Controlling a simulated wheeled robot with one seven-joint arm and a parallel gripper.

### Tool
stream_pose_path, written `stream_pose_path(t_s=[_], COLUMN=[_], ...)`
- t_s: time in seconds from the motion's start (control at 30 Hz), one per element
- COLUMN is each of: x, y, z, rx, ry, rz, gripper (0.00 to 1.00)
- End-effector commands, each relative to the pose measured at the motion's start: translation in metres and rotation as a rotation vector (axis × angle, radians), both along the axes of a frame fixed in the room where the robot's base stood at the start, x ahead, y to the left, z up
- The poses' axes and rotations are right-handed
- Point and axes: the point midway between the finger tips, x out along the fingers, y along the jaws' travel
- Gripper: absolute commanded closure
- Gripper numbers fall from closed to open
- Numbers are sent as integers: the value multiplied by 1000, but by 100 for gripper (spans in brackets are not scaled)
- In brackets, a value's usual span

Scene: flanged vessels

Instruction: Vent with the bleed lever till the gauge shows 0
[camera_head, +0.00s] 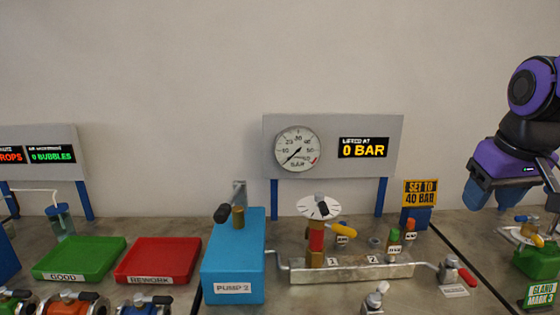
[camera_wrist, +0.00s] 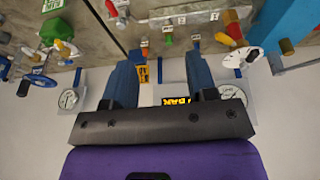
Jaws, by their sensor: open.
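The round gauge (camera_head: 298,148) is on a grey panel; its needle points to the lower left, near the low end of the scale. The yellow display (camera_head: 363,148) beside it reads 0 BAR. A metal manifold (camera_head: 350,271) below carries a white dial (camera_head: 318,207), a yellow-handled lever (camera_head: 343,229), small green and orange parts (camera_head: 394,235) and a red-handled lever (camera_head: 458,273) at its right end. The labels are too small to show which is the bleed lever. My gripper (camera_head: 497,197) is raised at the right, apart from the levers. Its blue fingers are apart and empty in the wrist view (camera_wrist: 160,70).
A blue pump box (camera_head: 232,265) stands left of the manifold, with red (camera_head: 158,262) and green (camera_head: 80,260) trays beyond. A SET TO 40 BAR sign (camera_head: 420,192) stands behind the manifold. A green vessel (camera_head: 537,262) is at the right edge, below my arm.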

Motion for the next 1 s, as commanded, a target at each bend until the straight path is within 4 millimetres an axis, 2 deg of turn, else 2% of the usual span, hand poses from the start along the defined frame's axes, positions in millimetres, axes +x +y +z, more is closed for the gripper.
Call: stream_pose_path(t_s=[0.03,0.2,0.4,0.6,1.0], x=[-14,-55,-87,-98,-97], y=[7,24,33,35,35], z=[5,12,11,10,10], rx=[0,18,42,53,53], ry=[-26,-97,-153,-169,-169], rz=[4,-5,-10,-13,-13], gripper=[48,48,48,48,48])
